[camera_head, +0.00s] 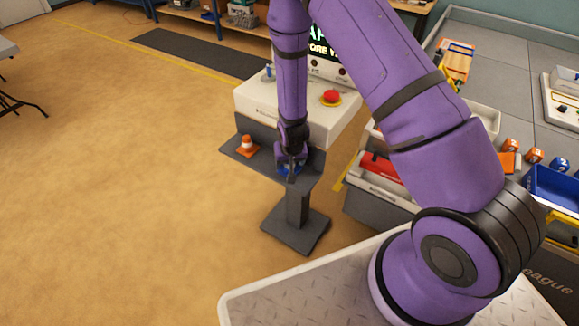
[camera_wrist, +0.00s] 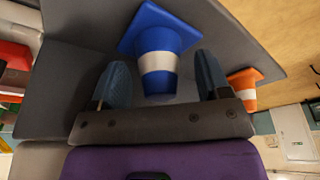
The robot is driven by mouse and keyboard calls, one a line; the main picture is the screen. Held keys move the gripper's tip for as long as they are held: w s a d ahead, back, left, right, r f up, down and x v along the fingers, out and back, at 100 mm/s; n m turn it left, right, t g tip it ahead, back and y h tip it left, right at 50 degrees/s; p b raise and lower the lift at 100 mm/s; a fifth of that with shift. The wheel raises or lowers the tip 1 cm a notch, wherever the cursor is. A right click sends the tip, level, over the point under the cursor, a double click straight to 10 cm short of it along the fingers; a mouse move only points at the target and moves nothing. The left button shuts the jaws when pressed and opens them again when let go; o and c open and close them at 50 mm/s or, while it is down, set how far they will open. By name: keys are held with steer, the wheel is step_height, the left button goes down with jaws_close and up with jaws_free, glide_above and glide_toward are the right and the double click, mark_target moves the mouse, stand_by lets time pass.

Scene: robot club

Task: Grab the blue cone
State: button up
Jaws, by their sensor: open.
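The blue cone (camera_wrist: 158,42) has a white band and a square base. In the wrist view it lies between the two fingers of my gripper (camera_wrist: 160,85), which are open with a gap on each side of it. In the head view my gripper (camera_head: 290,163) is low over the dark grey shelf (camera_head: 312,172) of the stand, and only a bit of the blue cone (camera_head: 288,170) shows behind the fingers.
An orange cone (camera_head: 247,147) with a white band stands on the same shelf, left of my gripper; it also shows in the wrist view (camera_wrist: 244,86). The white console (camera_head: 255,98) with a red button (camera_head: 331,97) rises behind. Drawers with a red item (camera_head: 380,168) stand to the right.

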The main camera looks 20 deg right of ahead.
steer(key=c, duration=1)
